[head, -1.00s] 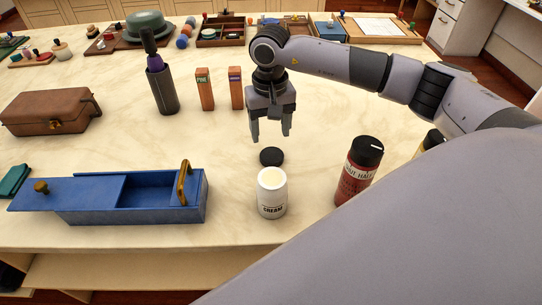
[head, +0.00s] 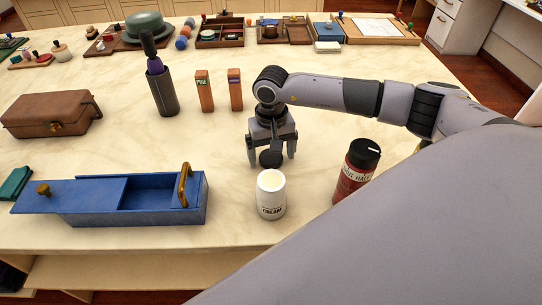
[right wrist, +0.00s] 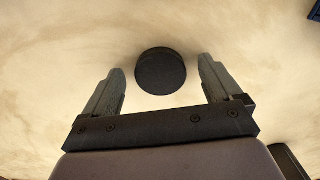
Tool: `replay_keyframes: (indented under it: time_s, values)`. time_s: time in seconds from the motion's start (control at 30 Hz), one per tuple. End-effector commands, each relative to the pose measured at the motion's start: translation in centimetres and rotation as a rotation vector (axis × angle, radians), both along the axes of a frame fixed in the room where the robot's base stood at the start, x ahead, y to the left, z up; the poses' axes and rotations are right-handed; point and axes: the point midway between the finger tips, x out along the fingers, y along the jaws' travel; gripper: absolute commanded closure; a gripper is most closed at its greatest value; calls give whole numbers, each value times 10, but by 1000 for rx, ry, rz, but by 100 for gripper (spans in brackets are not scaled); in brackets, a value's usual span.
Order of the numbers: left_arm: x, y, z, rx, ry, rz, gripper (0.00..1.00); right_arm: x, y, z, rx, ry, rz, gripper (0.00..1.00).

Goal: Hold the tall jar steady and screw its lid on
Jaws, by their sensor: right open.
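A white jar (head: 271,198) labelled CREAM stands upright and open-topped near the table's front edge. Its pale contents show at the mouth. A round black lid (head: 270,159) is just behind it, apart from it. My right gripper (head: 271,158) points down, open, with its fingers on either side of the lid. In the right wrist view the lid (right wrist: 161,71) shows between the open fingers, with gaps on both sides. My left gripper is not in view, and nothing holds the jar.
A red jar (head: 355,175) with a black cap stands right of the white jar. A blue box (head: 90,208) with a sliding lid is to the left. A dark bottle (head: 161,88), two wooden blocks (head: 204,92) and a brown case (head: 50,115) stand farther back.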

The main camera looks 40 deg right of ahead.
Motion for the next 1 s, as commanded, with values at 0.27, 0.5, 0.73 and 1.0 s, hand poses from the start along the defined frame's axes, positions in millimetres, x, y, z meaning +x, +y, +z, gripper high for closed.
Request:
replay_keyframes:
  time_s: [0.27, 0.5, 0.73, 1.0]
  values:
    - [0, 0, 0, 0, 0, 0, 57, 0, 0, -4, -1, -1, 0, 8]
    - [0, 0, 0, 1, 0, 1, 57, 0, 0, -4, -1, -1, -1, 47]
    - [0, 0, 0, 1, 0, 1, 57, 0, 0, -4, 0, -1, -1, 67]
    - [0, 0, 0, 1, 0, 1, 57, 1, 0, 3, 0, -3, -1, 67]
